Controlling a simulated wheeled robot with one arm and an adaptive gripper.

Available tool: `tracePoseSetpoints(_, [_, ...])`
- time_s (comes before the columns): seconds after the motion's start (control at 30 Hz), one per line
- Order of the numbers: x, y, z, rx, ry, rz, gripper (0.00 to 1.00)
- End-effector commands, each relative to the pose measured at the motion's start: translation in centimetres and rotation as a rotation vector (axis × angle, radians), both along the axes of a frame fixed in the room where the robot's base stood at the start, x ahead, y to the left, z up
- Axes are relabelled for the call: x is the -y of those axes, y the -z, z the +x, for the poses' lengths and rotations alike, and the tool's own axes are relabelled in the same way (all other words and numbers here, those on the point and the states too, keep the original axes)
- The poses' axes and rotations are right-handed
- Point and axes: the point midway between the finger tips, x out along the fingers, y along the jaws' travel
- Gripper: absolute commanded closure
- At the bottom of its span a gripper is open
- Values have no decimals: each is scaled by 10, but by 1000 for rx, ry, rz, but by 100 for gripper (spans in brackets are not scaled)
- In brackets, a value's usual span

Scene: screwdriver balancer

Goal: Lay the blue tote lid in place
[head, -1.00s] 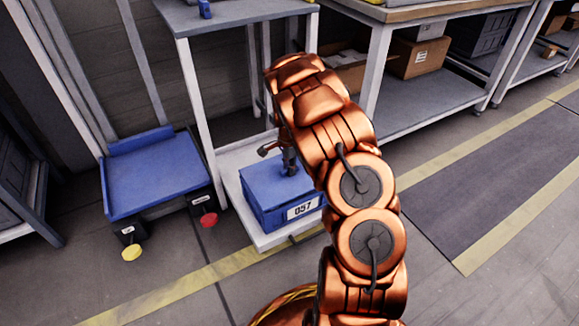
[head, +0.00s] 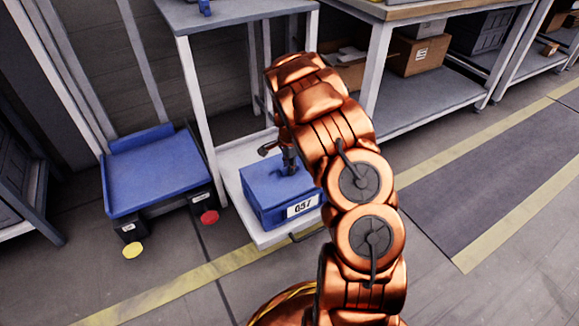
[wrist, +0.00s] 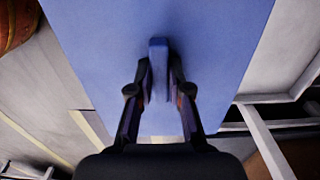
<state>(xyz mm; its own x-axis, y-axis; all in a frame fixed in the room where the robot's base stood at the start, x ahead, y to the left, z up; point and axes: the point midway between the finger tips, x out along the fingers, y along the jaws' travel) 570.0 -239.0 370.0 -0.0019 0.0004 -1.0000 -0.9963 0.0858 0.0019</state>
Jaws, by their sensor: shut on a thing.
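The blue tote lid (head: 265,177) lies flat over the blue tote (head: 257,211), which carries a white number label on its front. I cannot tell whether any gap is left between lid and tote rim. My gripper (head: 289,165) points down at the lid's middle. In the wrist view my gripper (wrist: 159,85) is shut on the upright blue handle (wrist: 158,58) of the lid, and the lid's flat top (wrist: 90,50) fills much of the picture. The lid's right side is partly hidden by my arm in the head view.
The tote stands on the low grey shelf (head: 237,208) of a table with upright legs. A shelf with cardboard boxes (head: 419,56) is behind right.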

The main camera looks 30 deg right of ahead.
Motion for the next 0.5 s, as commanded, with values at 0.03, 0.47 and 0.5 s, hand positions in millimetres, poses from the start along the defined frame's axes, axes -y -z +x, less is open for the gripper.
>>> tracePoseSetpoints(0.03, [0, 0, 0, 0, 0, 0, 100])
tracePoseSetpoints(0.47, [0, 4, 0, 1, 0, 0, 100])
tracePoseSetpoints(0.5, [0, 4, 0, 1, 0, 0, 100])
